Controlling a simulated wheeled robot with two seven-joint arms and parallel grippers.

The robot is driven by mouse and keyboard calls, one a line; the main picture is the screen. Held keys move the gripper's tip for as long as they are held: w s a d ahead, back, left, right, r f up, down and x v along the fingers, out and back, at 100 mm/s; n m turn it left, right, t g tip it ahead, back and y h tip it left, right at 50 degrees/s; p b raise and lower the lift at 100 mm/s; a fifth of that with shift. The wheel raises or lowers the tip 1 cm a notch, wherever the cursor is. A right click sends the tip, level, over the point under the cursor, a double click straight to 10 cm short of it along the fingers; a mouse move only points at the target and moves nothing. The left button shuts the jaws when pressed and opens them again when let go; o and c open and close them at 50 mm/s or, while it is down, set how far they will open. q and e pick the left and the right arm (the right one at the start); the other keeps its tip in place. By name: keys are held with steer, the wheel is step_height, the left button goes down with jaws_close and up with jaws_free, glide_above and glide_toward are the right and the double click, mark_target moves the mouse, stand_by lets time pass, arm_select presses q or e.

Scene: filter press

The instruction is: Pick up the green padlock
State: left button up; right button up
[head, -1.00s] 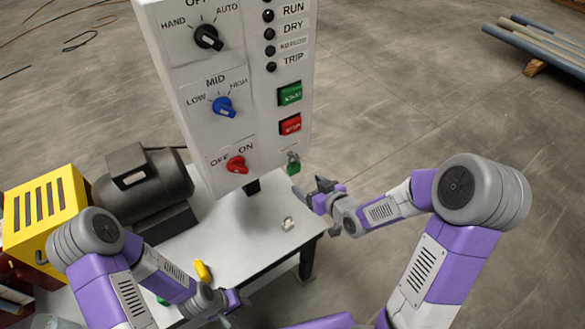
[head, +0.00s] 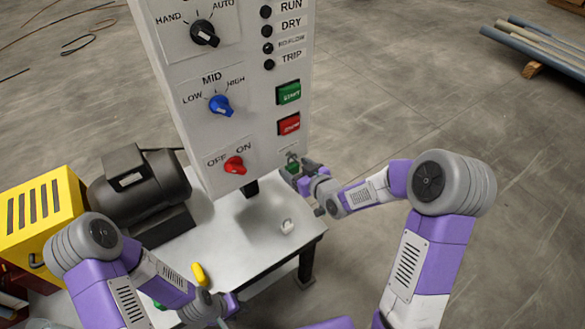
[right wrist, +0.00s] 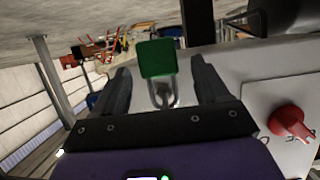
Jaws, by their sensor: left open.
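The green padlock (head: 291,167) hangs by its shackle at the lower right of the white control panel. In the right wrist view, its green body (right wrist: 157,58) and grey shackle lie between my right gripper's two fingers, with a gap on each side. My right gripper (right wrist: 160,68) is open around the padlock; in the head view its fingers (head: 299,175) are at the padlock and partly overlap it. My left gripper (head: 228,308) is open and low, near the table's front edge, away from the padlock.
The panel (head: 262,150) carries a red OFF/ON knob (head: 234,165), a blue knob and green and red buttons. A dark motor (head: 140,190) stands left.

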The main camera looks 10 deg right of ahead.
steer(key=c, duration=1.1)
